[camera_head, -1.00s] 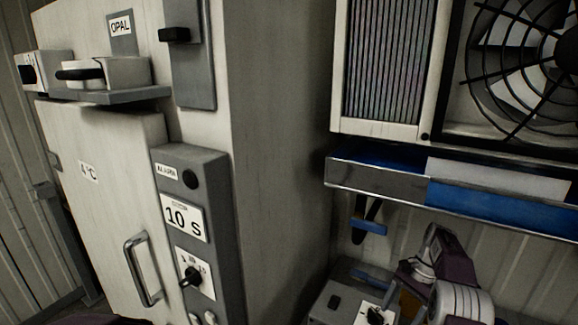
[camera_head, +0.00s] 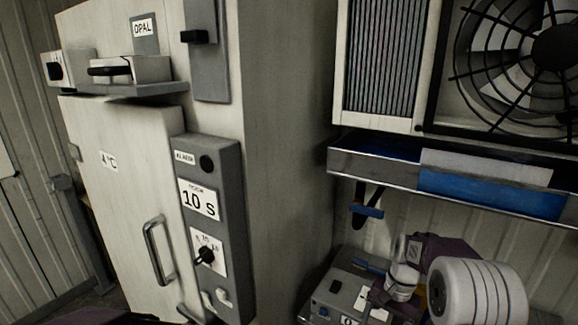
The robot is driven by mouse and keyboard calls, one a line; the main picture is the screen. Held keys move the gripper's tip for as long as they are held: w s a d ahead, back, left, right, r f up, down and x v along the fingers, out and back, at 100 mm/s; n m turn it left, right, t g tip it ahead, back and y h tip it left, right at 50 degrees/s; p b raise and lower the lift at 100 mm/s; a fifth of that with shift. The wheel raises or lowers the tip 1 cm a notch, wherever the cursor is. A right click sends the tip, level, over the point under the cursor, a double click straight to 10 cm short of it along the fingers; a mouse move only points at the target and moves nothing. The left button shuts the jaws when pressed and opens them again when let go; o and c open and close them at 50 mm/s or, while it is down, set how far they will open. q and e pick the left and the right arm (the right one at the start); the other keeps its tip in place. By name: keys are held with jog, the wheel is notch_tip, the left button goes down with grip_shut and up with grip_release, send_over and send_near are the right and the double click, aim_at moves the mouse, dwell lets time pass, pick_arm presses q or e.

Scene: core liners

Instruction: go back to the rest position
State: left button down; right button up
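Neither of my grippers can be made out. Part of my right arm (camera_head: 475,291), with a purple link and white ringed joints, shows at the lower right in front of the grey bench unit. Its gripper end is not visible. Only a dark purple sliver of my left arm (camera_head: 110,318) shows at the bottom left edge. No held object shows.
A pale cabinet (camera_head: 125,180) with a shut door and handle (camera_head: 158,250) stands at left. A grey control panel (camera_head: 212,165) reads 10 S. A shelf edge (camera_head: 380,165) and caged fan (camera_head: 520,70) are at right, above a grey control box (camera_head: 345,290).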

jog(key=s+a+n+t, duration=0.1)
jog(key=s+a+n, duration=0.2)
jog(key=s, duration=0.4)
jog(key=s+a+f+n+t+h, duration=0.1)
jog(key=s+a+n, duration=0.1)
jog(key=s, duration=0.6)
jog(key=shift+a+f+n, duration=0.3)
jog(key=shift+a+n, duration=0.1)
jog(key=shift+n, duration=0.4)
jog(key=shift+s, duration=0.2)
dwell(1.7)
